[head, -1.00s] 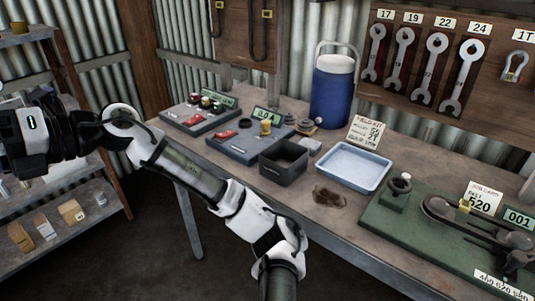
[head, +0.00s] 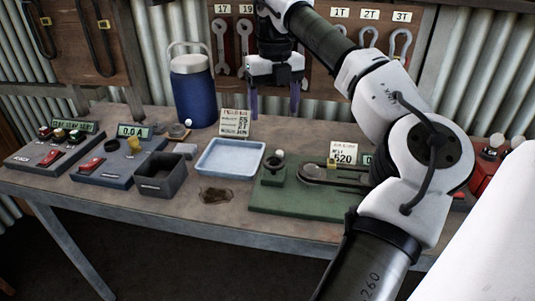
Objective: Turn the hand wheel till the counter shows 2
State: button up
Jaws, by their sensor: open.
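The green base board (head: 300,206) lies on the bench right of centre. A small dark round part (head: 272,174) with a pale knob stands at its left end; it looks like the hand wheel, but I cannot be sure. A dark elongated part (head: 322,174) lies beside it. The counter (head: 367,160) is mostly hidden behind my arm; only a leading 0 shows. My gripper (head: 274,113) is open and empty, fingers pointing down, in the air above the back of the bench, behind and above the board's left end. My arm hides the board's right part.
A pale blue tray (head: 230,174), a dark bin (head: 160,185) and a brown rag (head: 215,195) lie left of the board. A blue cooler (head: 192,95) stands behind. A job card (head: 343,154) stands at the board's back. A red box (head: 490,175) is at right.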

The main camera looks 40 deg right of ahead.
aim_at(274, 161)
notch_tip(274, 161, down, 14)
jog(key=shift+r+p, duration=0.2)
jog(key=shift+p, duration=0.8)
jog(key=c, duration=1)
